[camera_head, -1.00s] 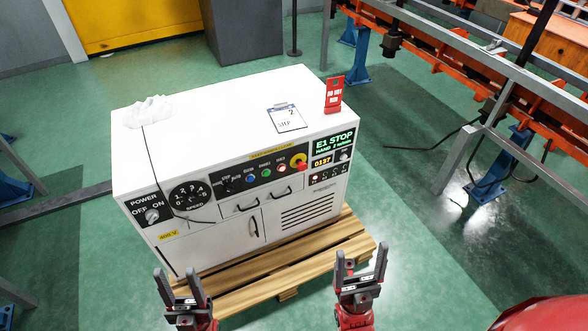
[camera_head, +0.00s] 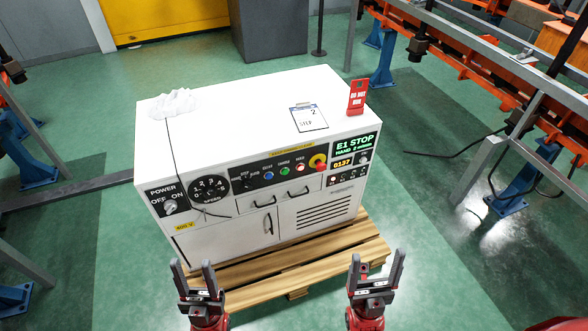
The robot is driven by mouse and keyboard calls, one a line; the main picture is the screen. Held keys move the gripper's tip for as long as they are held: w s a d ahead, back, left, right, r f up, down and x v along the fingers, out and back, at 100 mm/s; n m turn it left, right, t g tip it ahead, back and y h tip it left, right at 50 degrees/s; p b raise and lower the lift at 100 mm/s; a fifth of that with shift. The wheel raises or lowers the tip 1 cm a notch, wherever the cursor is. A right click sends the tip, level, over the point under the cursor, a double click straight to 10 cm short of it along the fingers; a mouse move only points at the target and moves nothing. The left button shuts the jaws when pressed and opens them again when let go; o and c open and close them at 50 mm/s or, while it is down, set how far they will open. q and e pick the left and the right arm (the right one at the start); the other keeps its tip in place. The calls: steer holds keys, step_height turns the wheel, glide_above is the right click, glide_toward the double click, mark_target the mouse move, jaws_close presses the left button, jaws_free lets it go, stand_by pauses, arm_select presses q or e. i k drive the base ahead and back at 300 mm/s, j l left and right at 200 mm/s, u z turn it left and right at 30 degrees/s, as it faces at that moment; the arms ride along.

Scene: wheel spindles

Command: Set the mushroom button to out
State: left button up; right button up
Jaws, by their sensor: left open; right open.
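The red mushroom button (camera_head: 321,166) sits on a yellow round plate at the right of the black panel on the white cabinet's front. At this size I cannot tell whether it is in or out. The green display (camera_head: 355,144) beside it reads "E1 STOP". My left gripper (camera_head: 193,268) is open and empty in front of the cabinet's lower left, over the pallet. My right gripper (camera_head: 377,260) is open and empty in front of the pallet's right part, below and to the right of the button. Both are apart from the cabinet.
The white cabinet (camera_head: 250,102) stands on a wooden pallet (camera_head: 350,252). On its top are a clipboard (camera_head: 309,117), a red sign (camera_head: 357,97) and a white cloth (camera_head: 172,104). A power knob (camera_head: 171,206) is at the front left.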

mark_target(321, 167)
steer(key=i+l+z, duration=0.25)
steer(key=i, duration=0.25)
steer(key=i+l+z, duration=0.3)
steer(key=i, duration=0.2)
steer(key=j, duration=0.1)
